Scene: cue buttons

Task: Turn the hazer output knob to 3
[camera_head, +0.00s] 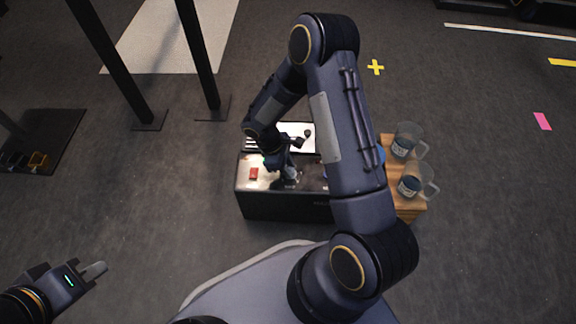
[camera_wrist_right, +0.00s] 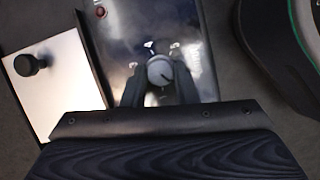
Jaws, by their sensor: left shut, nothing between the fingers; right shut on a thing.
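The hazer output knob (camera_wrist_right: 160,71) is a round grey knob with a dark pointer line, on a glossy dark panel (camera_wrist_right: 130,22) with small white marks around it. In the right wrist view my right gripper (camera_wrist_right: 158,78) is shut on the knob, a finger at each side. The pointer slants toward the lower right of that view; I cannot read the numbers. In the head view my right gripper (camera_head: 289,172) reaches down onto the top of the dark box (camera_head: 285,208) and largely hides the knob. My left gripper (camera_head: 95,271) is shut and empty, over the floor at lower left.
A red button (camera_head: 253,173) sits on the box top, left of my right gripper. A metal plate with a black knob (camera_wrist_right: 30,65) is beside the panel. Two clear mugs (camera_head: 408,140) stand on a wooden surface (camera_head: 411,206) at right. Black posts (camera_head: 110,60) rise behind.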

